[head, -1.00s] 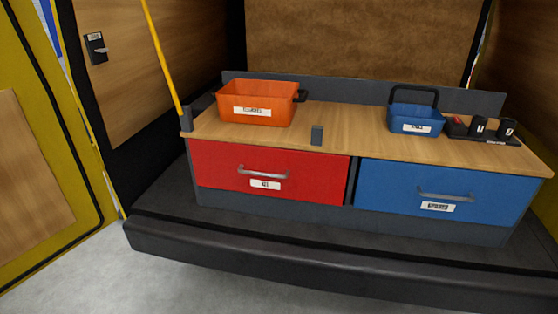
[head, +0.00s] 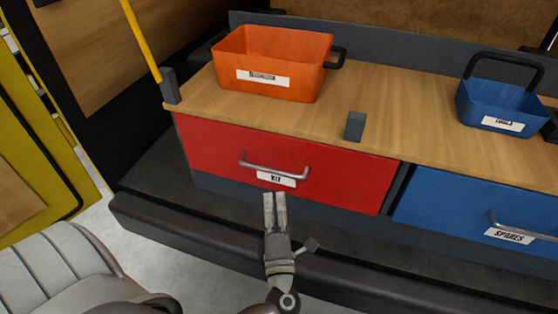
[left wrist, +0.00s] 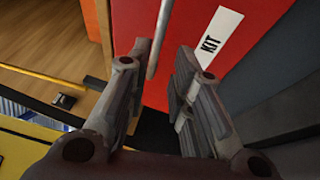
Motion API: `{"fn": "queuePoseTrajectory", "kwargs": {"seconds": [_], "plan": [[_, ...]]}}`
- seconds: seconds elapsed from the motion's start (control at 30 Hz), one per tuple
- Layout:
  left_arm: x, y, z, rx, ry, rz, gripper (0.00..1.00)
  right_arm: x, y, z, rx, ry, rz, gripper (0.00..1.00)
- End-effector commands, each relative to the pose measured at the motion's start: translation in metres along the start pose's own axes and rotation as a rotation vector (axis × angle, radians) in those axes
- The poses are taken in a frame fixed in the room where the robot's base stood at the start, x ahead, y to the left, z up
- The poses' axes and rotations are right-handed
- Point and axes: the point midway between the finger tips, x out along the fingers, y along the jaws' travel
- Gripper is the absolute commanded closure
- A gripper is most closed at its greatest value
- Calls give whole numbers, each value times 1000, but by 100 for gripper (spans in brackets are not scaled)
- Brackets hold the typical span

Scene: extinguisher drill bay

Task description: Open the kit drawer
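The kit drawer (head: 330,180) is the red drawer at the left of the bench, its front flush and shut. Its grey bar handle (head: 274,170) sits above a white "KIT" label (head: 276,179). My left gripper (head: 274,196) is just below the handle in the head view, fingers pointing at the drawer. In the left wrist view the gripper (left wrist: 163,58) is open, and the handle (left wrist: 159,40) shows ahead, between the fingertips and nearer the left one. I see no grip on it. My right gripper is out of view.
A blue drawer (head: 460,208) labelled "SPARES" is to the right. An orange bin (head: 270,80), a small grey block (head: 355,126) and a blue caddy (head: 490,105) stand on the wooden top. A dark step edge (head: 180,228) runs below the drawers. A yellow pole (head: 141,40) rises at the left.

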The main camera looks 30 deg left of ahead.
Motion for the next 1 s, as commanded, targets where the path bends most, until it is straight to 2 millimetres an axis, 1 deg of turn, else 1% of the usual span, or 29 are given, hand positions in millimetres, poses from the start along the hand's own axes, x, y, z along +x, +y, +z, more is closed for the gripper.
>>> {"fn": "queuePoseTrajectory", "kwargs": {"seconds": [0.1, 0.23, 0.37, 0.5, 0.6, 0.7, 0.97, 1.0], "plan": [[18, 3, 0, 2, -1, 5, 79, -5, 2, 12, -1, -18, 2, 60], [43, 3, 0, 4, -2, 5, 79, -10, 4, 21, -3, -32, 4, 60], [68, 2, 1, 6, -2, 5, 79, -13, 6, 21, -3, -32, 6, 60], [88, 2, 1, 6, -2, 4, 79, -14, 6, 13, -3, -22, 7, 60], [97, 1, 0, 5, -2, 2, 79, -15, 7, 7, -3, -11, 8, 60], [102, 1, 0, 5, -2, 2, 79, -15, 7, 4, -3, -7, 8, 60], [103, 0, 0, 5, -2, 1, 79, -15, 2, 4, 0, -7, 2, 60], [103, 0, 0, 5, -2, 1, 81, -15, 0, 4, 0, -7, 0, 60]]}}
